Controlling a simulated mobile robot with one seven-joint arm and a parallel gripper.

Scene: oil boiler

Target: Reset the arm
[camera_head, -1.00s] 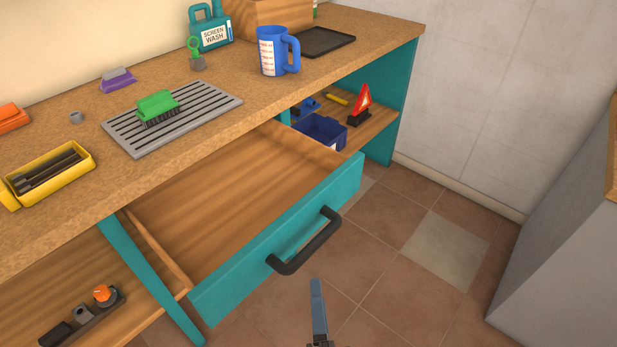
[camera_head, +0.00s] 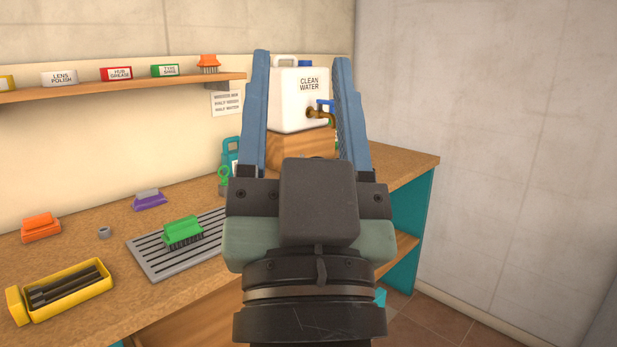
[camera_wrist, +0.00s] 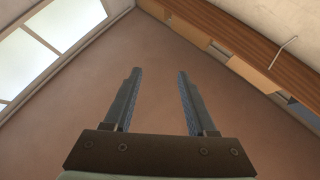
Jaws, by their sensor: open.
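My gripper (camera_head: 302,88) is raised in the middle of the head view, its two blue fingers pointing up and spread wide apart. Nothing is between the fingers; the clean water container (camera_head: 291,97) shows in the gap, behind them. In the wrist view my gripper (camera_wrist: 157,75) is also open and empty, with a plain brownish surface beyond it. My wrist and gripper body hide part of the workbench, the blue jug's place and most of the drawer.
The workbench (camera_head: 70,240) holds a yellow tray (camera_head: 105,287), a green brush (camera_head: 183,230) on a grey grate (camera_head: 150,262), a purple brush (camera_head: 149,200) and an orange brush (camera_head: 40,226). A wall shelf (camera_head: 130,89) carries labelled containers. Open space lies right of the bench.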

